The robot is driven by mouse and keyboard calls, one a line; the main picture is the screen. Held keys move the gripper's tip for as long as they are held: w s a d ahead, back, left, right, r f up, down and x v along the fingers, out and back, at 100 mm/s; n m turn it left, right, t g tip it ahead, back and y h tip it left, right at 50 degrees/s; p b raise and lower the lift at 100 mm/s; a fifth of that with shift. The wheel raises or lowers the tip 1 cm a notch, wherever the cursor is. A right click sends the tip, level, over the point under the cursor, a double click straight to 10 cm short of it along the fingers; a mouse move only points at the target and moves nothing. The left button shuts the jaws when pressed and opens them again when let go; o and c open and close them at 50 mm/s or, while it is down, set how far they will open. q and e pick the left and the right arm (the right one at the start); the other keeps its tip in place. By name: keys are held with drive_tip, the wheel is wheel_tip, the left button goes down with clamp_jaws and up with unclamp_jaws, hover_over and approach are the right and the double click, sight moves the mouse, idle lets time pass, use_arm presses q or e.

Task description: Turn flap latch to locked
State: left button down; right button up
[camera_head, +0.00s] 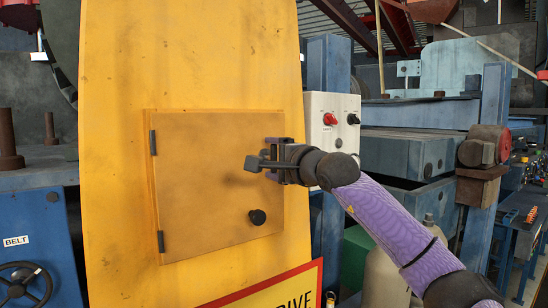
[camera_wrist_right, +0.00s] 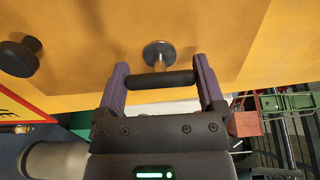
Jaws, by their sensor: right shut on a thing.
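The yellow flap (camera_head: 215,170) is flush in the yellow panel, hinged on its left side, and looks closed. The flap latch (camera_head: 254,164) is a dark handle near the flap's right edge. In the right wrist view the latch (camera_wrist_right: 160,80) is a dark bar on a short metal stem with a round base. My right gripper (camera_head: 276,163) is at the latch; in the wrist view its two purple fingers (camera_wrist_right: 162,82) are shut on the bar, one at each end. The latch is partly hidden by the gripper in the head view. My left gripper is not in view.
A black knob (camera_head: 257,217) sits low on the flap, below the latch. A white control box (camera_head: 331,122) with red and black knobs stands just right of the panel, behind my right arm. A red-bordered sign (camera_head: 280,290) is below the flap.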

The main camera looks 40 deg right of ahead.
idle(0.4)
drive_tip(key=o, duration=1)
drive_tip(key=shift+c, duration=0.2)
drive_tip(key=shift+s+f, duration=0.1)
drive_tip(key=shift+s, duration=0.05)
drive_tip(key=s+a+b, duration=0.1)
drive_tip(key=s+b, duration=0.5)
drive_tip(key=s, duration=0.3)
drive_tip(key=shift+s, duration=0.25)
